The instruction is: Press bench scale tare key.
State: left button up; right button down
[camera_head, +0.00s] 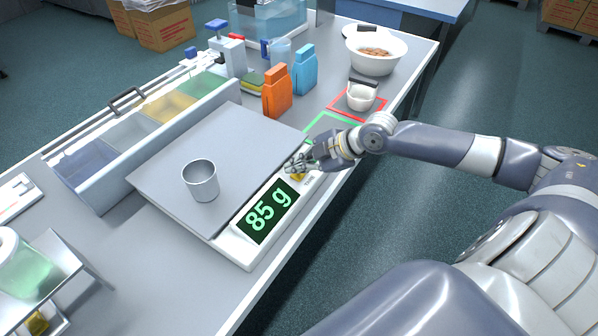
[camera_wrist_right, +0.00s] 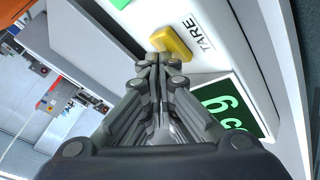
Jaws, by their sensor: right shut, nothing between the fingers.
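The bench scale (camera_head: 237,251) stands on the table with a flat grey pan (camera_head: 255,138). A metal cup (camera_head: 201,180) stands upright on the pan. The scale's display (camera_head: 268,213) reads 85 g. The yellow tare key (camera_wrist_right: 171,41) is on the scale's front panel beside the TARE label; in the head view it is partly hidden by my right gripper. My right gripper (camera_head: 298,166) is shut and empty, its fingertips (camera_wrist_right: 158,62) right at the key's edge. I cannot tell whether they touch it. My left gripper is not in view.
A divided bin (camera_head: 150,150) stands behind the scale. Orange (camera_head: 277,92) and blue (camera_head: 305,70) bottles stand beyond the pan. A small white scoop cup (camera_head: 361,97) sits in a red outline, and a white bowl (camera_head: 374,56) stands at the far right end.

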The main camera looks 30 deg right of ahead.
aim_at(299, 176)
jog(key=shift+f, duration=0.25)
dwell(0.5)
jog(key=shift+r+p, duration=0.9)
jog(key=shift+r, duration=0.1)
notch_tip(299, 176, up, 5)
jog(key=p, duration=0.5)
dwell(0.5)
